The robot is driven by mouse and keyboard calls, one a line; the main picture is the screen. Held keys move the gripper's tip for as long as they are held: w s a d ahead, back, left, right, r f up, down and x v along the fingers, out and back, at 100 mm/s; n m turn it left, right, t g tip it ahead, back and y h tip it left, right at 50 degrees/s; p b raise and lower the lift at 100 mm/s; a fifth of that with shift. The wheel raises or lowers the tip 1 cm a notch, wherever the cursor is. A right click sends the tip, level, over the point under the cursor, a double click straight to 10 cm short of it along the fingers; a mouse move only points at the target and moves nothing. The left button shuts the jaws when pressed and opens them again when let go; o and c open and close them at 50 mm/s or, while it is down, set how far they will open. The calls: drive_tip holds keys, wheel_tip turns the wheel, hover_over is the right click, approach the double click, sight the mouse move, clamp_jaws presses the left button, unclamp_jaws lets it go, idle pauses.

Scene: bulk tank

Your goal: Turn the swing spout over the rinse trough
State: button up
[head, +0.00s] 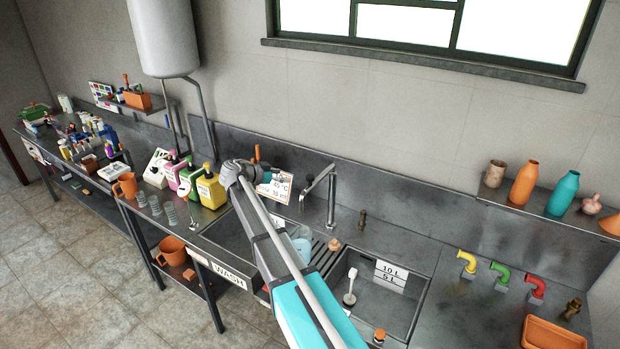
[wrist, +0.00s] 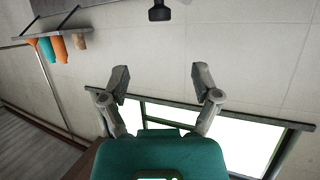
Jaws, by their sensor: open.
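The swing spout (head: 318,181) is a grey bent pipe on an upright post at the back of the sink unit. Its arm slants down toward the front left, above the edge between the basins. The left basin (head: 226,233) has a WASH label on its front. The right basin (head: 385,306) has a board marked 10 L and 5 L; I see no rinse label. My gripper (wrist: 160,74) is open and empty in the wrist view. In the head view it is left of the spout, apart from it, before a small sign (head: 282,190). My arm hides part of the left basin.
Pink, green and yellow jugs (head: 209,189) stand left of the basins. A white brush (head: 350,287) is in the right basin. Yellow, green and red pipe bends (head: 501,274) and an orange tray (head: 553,334) are at right. A shelf with bottles (head: 524,184) hangs above them.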

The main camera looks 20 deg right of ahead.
sight(309, 176)
drive_tip(key=b+x, duration=0.4)
drive_tip(key=x, duration=0.7)
drive_tip(key=shift+d+f, duration=0.15)
drive_tip(key=shift+b+x, duration=0.4)
drive_tip(key=shift+x, duration=0.5)
clamp_jaws()
